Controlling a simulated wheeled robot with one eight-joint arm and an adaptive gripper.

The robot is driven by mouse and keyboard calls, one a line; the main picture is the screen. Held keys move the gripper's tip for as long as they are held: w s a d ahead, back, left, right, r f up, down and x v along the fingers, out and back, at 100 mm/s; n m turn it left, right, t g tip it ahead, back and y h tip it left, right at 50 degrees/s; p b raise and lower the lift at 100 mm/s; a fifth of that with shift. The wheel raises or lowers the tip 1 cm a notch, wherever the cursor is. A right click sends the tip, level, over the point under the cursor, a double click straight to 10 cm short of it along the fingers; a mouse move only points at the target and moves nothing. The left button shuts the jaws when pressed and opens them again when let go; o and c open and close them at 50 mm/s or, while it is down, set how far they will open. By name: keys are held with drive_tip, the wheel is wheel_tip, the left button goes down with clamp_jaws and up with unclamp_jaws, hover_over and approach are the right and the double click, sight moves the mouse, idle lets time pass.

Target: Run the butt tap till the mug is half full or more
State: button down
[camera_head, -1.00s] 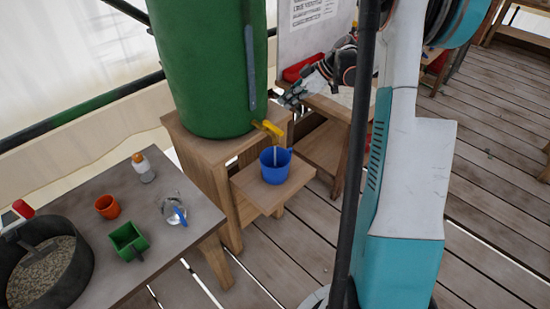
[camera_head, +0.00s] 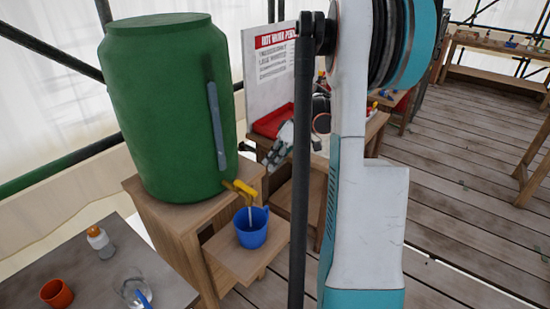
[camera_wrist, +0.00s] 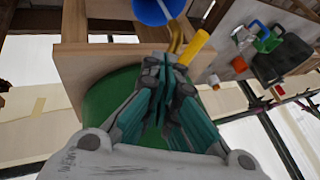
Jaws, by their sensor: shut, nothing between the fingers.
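The green water butt (camera_head: 165,115) stands on a wooden stand, with its yellow tap (camera_head: 240,188) low on its side. A thin pale stream falls from the tap into the blue mug (camera_head: 252,232), upright on a low wooden shelf (camera_head: 225,252). The water level in the mug cannot be made out. My gripper (camera_head: 280,150) is shut and empty, to the right of the butt and apart from the tap in the head view. In the wrist view my gripper (camera_wrist: 170,75) shows close up, with the yellow tap (camera_wrist: 198,45) and part of the blue mug (camera_wrist: 158,8) beyond the fingers.
A grey table (camera_head: 85,265) at lower left holds an orange cup (camera_head: 56,294), a white bottle with an orange cap (camera_head: 100,242) and a clear vessel (camera_head: 133,290). A red tray (camera_head: 272,122) lies behind my gripper, before a notice board (camera_head: 272,62). Plank floor at right is open.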

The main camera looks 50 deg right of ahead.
sight(246, 188)
drive_tip(key=w+a+f+b, duration=0.1)
drive_tip(key=a+f+b, duration=0.1)
drive_tip(key=a+f, duration=0.2)
drive_tip(key=shift+w+a+f, duration=0.2)
drive_tip(key=shift+a, duration=0.7)
